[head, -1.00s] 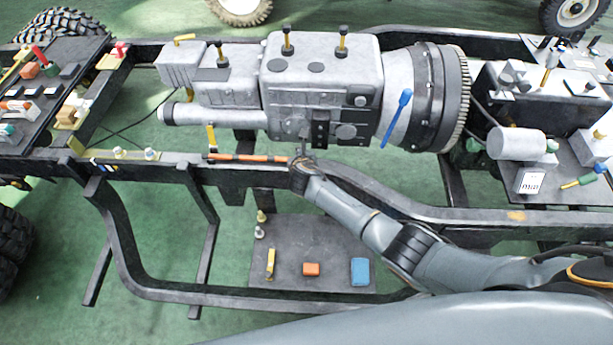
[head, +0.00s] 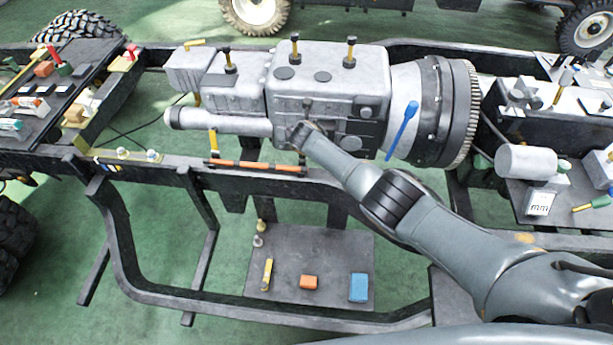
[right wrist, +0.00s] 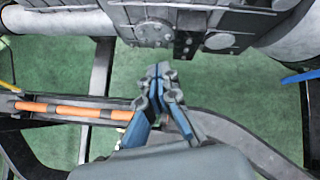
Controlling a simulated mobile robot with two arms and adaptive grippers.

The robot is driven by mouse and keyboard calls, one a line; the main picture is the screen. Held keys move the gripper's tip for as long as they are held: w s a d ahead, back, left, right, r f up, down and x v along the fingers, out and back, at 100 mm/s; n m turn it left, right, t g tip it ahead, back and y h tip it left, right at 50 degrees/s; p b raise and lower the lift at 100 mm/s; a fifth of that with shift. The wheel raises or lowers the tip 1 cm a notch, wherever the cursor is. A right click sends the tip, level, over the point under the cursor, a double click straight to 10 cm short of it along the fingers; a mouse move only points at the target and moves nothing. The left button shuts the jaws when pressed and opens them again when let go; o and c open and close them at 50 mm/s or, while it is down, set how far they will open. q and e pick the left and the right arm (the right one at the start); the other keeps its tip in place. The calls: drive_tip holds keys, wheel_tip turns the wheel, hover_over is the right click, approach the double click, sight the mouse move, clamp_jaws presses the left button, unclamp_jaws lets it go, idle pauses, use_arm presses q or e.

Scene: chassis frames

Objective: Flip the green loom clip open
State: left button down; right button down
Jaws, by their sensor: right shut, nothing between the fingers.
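I cannot make out a green loom clip in either view. An orange loom (head: 255,167) runs along the near frame rail, with an upright yellow-and-black piece (head: 213,145) near its left end. The loom also shows at the left of the right wrist view (right wrist: 70,112). My right gripper (right wrist: 160,85) is shut and empty, to the right of the loom's end and apart from it in that view. In the head view my right arm's end (head: 303,132) lies in front of the grey gearbox, and its fingers are hard to see. My left gripper is not in view.
The grey gearbox (head: 325,85) with a blue lever (head: 403,128) stands behind the near rail (head: 400,195). A low plate (head: 320,245) holds an orange block (head: 309,282) and a blue block (head: 358,287). Loaded trays stand at the far left and right.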

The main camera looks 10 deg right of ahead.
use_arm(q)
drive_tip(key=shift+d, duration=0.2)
use_arm(e)
drive_tip(key=shift+s, duration=0.1)
idle(0.9)
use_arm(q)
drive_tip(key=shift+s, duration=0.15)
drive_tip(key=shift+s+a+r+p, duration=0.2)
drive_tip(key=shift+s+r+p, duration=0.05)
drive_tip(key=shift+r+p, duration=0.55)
use_arm(e)
drive_tip(key=shift+r, duration=0.85)
